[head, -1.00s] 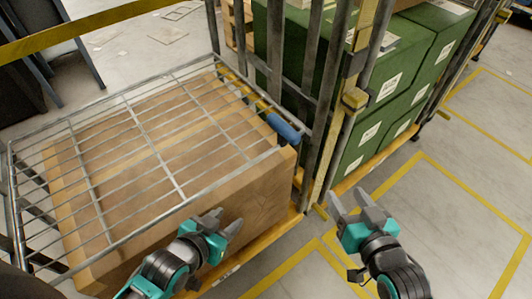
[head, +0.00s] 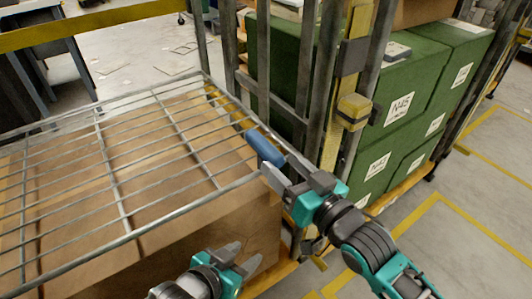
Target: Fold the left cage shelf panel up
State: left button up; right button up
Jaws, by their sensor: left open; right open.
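The left cage shelf panel (head: 122,172) is a grey wire grid lying about level in the left half of the head view, over a large cardboard box (head: 215,236). A blue grip (head: 265,148) sits on a yellow bar by the panel's right side, close to the cage posts. My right gripper (head: 279,169) is open right at the near end of the blue grip; I cannot tell whether it touches. My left gripper (head: 243,257) is open and empty, low in front of the box's face, below the panel's near edge.
Upright cage posts (head: 323,85) and a yellow strap with a buckle (head: 353,110) stand just beyond my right gripper. Green boxes (head: 410,90) fill the neighbouring cage at right. A yellow rail (head: 90,24) crosses the upper left. Marked floor (head: 465,225) at right is clear.

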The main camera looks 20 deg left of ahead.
aim_at(266, 149)
jog(key=b+x, duration=0.1)
jog(key=x, duration=0.5)
jog(key=shift+w+a+b, duration=0.25)
jog(key=shift+a+b, duration=0.05)
grip_shut()
dwell(0.4)
